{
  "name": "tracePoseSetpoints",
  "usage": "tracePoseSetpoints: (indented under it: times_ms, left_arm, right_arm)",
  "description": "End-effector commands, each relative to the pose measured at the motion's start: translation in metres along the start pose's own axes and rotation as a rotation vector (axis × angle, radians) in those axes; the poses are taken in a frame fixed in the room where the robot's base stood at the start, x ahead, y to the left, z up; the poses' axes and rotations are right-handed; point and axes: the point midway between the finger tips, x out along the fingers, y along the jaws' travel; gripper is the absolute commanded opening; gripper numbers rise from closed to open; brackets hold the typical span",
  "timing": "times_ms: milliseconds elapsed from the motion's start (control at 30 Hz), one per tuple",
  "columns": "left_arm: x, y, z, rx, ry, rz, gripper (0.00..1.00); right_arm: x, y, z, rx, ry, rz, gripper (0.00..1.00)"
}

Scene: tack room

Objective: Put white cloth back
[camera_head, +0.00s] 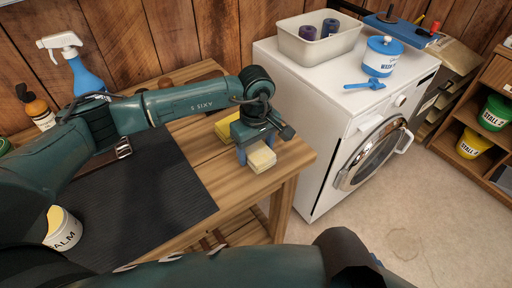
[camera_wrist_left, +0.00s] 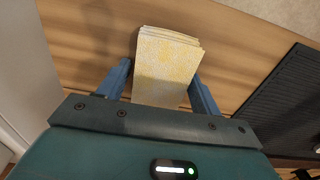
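A pale cream-white folded cloth (camera_head: 262,158) lies at the right end of the wooden workbench, its layers stacked. It also shows in the left wrist view (camera_wrist_left: 167,60), with a faint yellow tint. My left gripper (camera_head: 256,152) is directly over it, fingers pointing down on either side. In the left wrist view the fingers (camera_wrist_left: 163,85) straddle the cloth; the right one looks close against its edge, and a thin gap shows by the left one. A yellow folded cloth or sponge (camera_head: 226,127) lies just behind the gripper. My right gripper is not visible.
The workbench (camera_head: 290,160) carries a black mat (camera_head: 150,200), a spray bottle (camera_head: 80,72), a brown bottle (camera_head: 37,107) and a balm tin (camera_head: 63,228).

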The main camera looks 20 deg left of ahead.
Motion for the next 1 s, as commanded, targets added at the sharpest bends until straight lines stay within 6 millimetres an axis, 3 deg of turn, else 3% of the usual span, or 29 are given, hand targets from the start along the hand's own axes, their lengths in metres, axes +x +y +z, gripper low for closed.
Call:
tracePoseSetpoints:
  times_ms: [133,500,800,1000]
  left_arm:
    - [0.000,0.000,0.000,0.000,0.000,0.000,0.76]
    - [-0.011,0.001,-0.001,0.000,0.002,0.002,0.76]
    - [-0.074,0.001,-0.001,0.000,0.003,0.005,0.76]
    - [-0.108,0.001,-0.001,0.000,0.002,0.003,0.76]
  right_arm:
    - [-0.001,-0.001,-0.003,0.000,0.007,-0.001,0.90]
    - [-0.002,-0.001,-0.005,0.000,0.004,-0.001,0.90]
    - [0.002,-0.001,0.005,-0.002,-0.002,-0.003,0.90]
    - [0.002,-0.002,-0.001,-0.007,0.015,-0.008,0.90]
